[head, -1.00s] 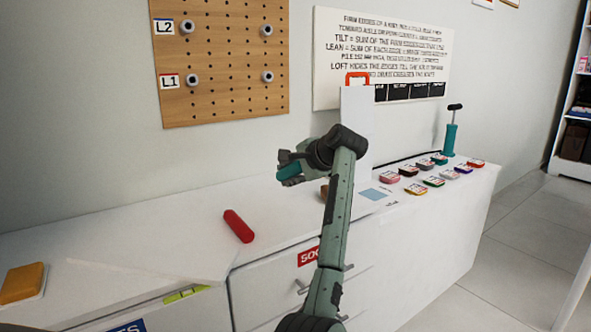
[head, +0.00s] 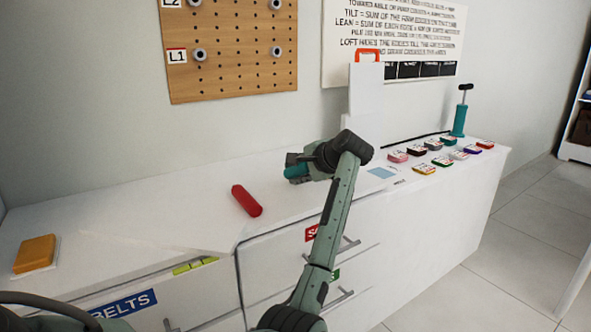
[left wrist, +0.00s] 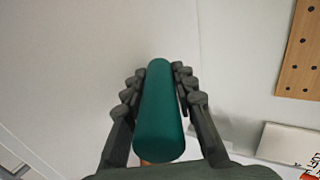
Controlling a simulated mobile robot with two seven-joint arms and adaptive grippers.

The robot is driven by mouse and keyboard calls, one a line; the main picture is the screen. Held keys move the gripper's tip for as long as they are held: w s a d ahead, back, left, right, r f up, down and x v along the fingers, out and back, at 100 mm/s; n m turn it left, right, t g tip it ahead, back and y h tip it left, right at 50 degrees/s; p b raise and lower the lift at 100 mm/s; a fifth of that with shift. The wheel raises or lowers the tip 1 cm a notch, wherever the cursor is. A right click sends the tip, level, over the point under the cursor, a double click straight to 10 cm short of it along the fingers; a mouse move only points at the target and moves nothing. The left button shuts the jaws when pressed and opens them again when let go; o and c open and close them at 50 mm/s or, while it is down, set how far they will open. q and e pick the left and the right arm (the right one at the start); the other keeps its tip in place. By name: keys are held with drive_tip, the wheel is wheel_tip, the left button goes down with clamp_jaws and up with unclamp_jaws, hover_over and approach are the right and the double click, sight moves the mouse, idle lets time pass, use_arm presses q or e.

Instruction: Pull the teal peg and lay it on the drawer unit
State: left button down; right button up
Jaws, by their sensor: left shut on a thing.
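The teal peg (head: 297,172) is held in my left gripper (head: 294,167), over the white top of the drawer unit (head: 190,205) in the head view. The fingers are shut on the peg. In the left wrist view the teal peg (left wrist: 160,110) lies lengthwise between the two rows of finger pads of my left gripper (left wrist: 160,90). I cannot tell whether the peg touches the top. A red peg (head: 246,200) lies on the drawer unit, left of the gripper. My right gripper is not in view.
The pegboard (head: 230,60) with several pale round fittings hangs on the wall. Several coloured tins (head: 424,169) and a teal pump (head: 460,118) stand at the right. A white upright panel (head: 365,100) rises behind my arm. A yellow block (head: 35,254) lies at the far left.

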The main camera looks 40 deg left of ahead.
use_arm(q)
drive_tip(key=c, duration=0.8)
unclamp_jaws()
drive_tip(key=shift+c, duration=0.2)
drive_tip(key=shift+r, duration=0.1)
drive_tip(key=shift+s+d+r+p, duration=0.25)
drive_tip(key=shift+d+r, duration=0.25)
drive_tip(key=shift+r, duration=0.65)
drive_tip(key=shift+s+d+r+p, duration=0.2)
drive_tip(key=shift+d+r, duration=0.35)
drive_tip(key=shift+r, duration=0.65)
drive_tip(key=shift+s+d+r+p, duration=0.25)
drive_tip(key=shift+d+r, duration=0.25)
drive_tip(key=shift+r, duration=0.65)
